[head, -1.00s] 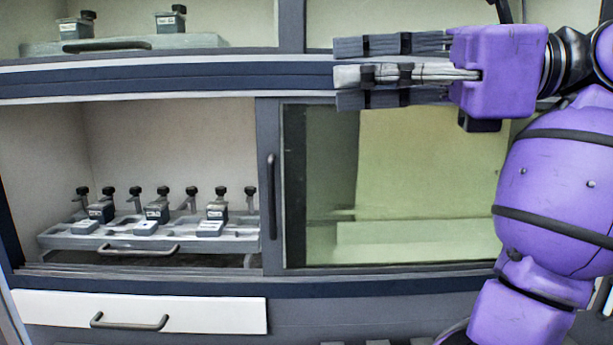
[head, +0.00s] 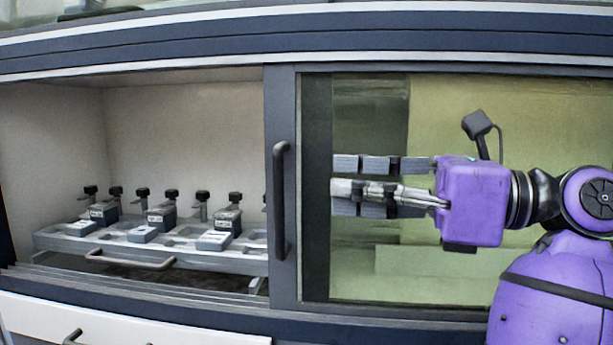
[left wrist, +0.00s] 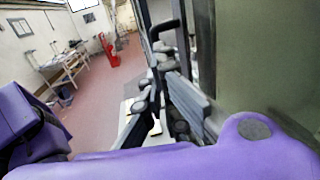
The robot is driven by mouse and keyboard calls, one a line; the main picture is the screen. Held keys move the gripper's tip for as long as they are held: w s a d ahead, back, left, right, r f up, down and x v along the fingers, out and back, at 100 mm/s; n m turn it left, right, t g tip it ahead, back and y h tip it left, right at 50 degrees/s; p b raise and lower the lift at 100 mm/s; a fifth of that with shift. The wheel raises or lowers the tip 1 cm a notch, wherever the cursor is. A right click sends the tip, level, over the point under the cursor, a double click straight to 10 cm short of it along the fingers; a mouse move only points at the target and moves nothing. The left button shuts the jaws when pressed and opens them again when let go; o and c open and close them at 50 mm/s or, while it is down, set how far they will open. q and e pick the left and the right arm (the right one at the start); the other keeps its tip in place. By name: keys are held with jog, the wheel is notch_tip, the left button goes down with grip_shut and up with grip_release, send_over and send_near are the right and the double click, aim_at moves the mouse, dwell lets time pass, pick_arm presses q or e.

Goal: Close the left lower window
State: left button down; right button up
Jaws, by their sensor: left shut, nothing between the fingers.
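The lower window (head: 440,270) is a dark-framed pane of greenish glass with a vertical black handle (head: 280,200) on its left stile. It covers the right side of the lower cabinet, and the left side stands open. My left gripper (head: 338,186) is shut and empty in front of the glass. Its fingers point left, at the handle's height, with a gap between their tips and the handle. In the left wrist view its fingers (left wrist: 170,105) show, with a dark bar handle (left wrist: 168,28) beyond them. My right gripper is in neither view.
Inside the open left side sits a grey tray (head: 50,240) with several clamps and small blocks. A white drawer (head: 130,325) is below. The left wrist view shows open red floor (left wrist: 95,95), a side table (left wrist: 55,62) and a red object (left wrist: 109,50).

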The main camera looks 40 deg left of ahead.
aim_at(307, 184)
pick_arm(q)
jog(key=p+x, duration=0.1)
jog(key=x, duration=0.4)
jog(key=shift+a, duration=0.15)
jog(key=shift+s+a, duration=0.1)
jog(key=shift+a, duration=0.15)
jog(key=shift+a, duration=0.1)
